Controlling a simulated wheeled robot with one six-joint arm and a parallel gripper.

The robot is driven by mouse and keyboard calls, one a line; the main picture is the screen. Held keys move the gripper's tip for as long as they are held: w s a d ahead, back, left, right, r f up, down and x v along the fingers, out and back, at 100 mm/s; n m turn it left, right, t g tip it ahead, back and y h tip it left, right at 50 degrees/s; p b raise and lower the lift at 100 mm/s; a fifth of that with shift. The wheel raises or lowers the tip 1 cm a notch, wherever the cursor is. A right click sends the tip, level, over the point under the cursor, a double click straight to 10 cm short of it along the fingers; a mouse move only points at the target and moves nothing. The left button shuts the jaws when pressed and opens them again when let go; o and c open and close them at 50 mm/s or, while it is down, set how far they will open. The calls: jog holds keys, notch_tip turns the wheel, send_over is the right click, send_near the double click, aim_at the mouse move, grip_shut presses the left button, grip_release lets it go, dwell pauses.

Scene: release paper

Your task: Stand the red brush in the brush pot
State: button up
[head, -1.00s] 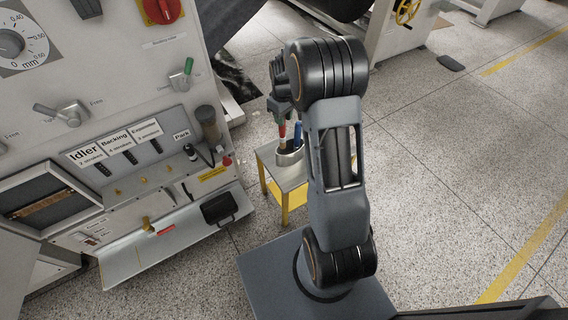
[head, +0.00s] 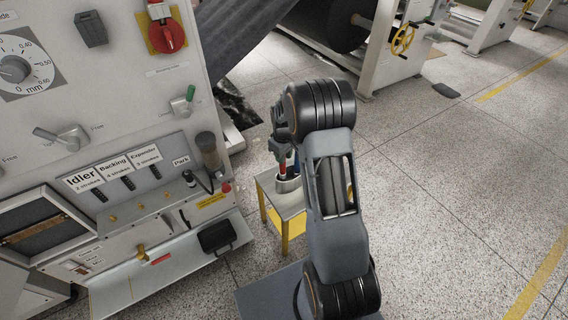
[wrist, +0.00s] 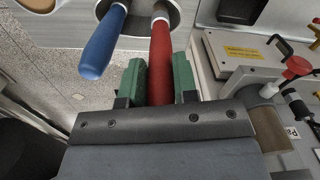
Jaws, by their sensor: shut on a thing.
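The red brush (head: 282,161) is upright between the fingers of my gripper (head: 281,147), which is shut on its handle. In the wrist view, the red handle (wrist: 161,45) runs between the green fingertips (wrist: 159,82), and its far end is inside the opening of the grey brush pot (head: 288,186). The pot's rim also shows in the wrist view (wrist: 179,22). A blue brush (head: 297,163) stands in the same pot, to the right in the head view; in the wrist view the blue handle (wrist: 102,44) is left of the red one. The brush's lower tip is hidden.
The pot stands on a small table (head: 288,208) with yellow legs. A large grey machine (head: 120,90) with knobs and levers is close on the left. My arm hides part of the table's right side. Speckled floor (head: 440,170) is open to the right.

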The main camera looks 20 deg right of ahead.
jog(key=shift+f, duration=1.7)
grip_shut()
jog(key=o, duration=0.9)
grip_release()
jog(key=shift+f+b, duration=0.15)
jog(key=shift+b, duration=0.2)
notch_tip(320, 180, up, 13)
jog(key=p, duration=0.3)
jog(key=shift+d, duration=0.15)
notch_tip(320, 180, up, 5)
send_over(284, 177)
jog(key=s+a, duration=0.2)
jog(key=s+a+r+m+t, duration=0.1)
jog(key=s+a, duration=0.1)
jog(key=s, duration=0.4)
jog(key=s+a+r+m+t, duration=0.1)
jog(key=s+a+r+m, duration=0.1)
jog(key=s, duration=0.4)
jog(key=s+a+r+m+t, duration=0.1)
jog(key=s+a+r, duration=0.1)
jog(key=s, duration=0.4)
jog(key=shift+s+a+r, duration=0.1)
jog(key=shift+s+a, duration=0.1)
jog(key=shift+a, duration=0.25)
jog(key=shift+s+a+r, duration=0.1)
jog(key=shift+s+a, duration=0.1)
jog(key=shift+a, duration=0.25)
